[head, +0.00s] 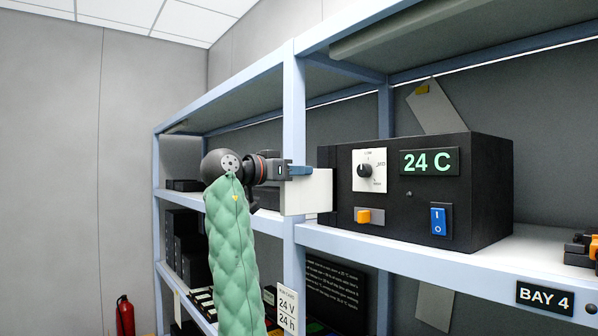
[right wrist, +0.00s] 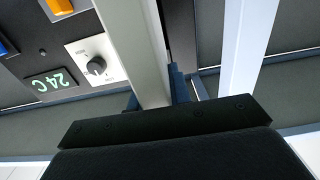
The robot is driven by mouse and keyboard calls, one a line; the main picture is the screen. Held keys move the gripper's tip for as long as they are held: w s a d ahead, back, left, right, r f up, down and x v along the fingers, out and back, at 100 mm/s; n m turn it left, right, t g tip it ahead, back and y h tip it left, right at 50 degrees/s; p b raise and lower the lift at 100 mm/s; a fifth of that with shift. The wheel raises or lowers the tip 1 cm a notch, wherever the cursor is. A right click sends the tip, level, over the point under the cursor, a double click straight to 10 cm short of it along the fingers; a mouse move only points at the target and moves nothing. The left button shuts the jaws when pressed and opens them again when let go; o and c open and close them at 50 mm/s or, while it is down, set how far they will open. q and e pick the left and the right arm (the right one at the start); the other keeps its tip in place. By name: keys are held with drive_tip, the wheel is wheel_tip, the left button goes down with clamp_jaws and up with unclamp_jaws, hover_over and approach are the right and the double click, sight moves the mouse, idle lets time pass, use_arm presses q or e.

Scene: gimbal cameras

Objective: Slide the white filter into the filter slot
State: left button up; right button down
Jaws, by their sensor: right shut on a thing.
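The white filter (head: 308,194) is a thin pale panel, held upright at the left end of the black box (head: 464,190). My right gripper (head: 300,171) is shut on its upper left part. In the head view the filter's right edge overlaps the box's left front edge. In the right wrist view the filter (right wrist: 147,50) shows nearly edge-on as a pale strip between the blue fingers (right wrist: 158,100), beside the box's front. The slot opening is hidden, so I cannot tell whether the filter is partly inside. My left gripper is not in view.
The box stands on a blue-grey shelf (head: 410,256) and carries a white dial plate (head: 369,170), a green 24 C display (head: 429,162), an orange button (head: 363,216) and a blue switch (head: 438,221). A shelf post (head: 293,110) rises close to the gripper. Dark items fill the shelves at left.

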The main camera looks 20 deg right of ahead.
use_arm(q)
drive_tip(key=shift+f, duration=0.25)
use_arm(e)
drive_tip(key=shift+f, duration=0.25)
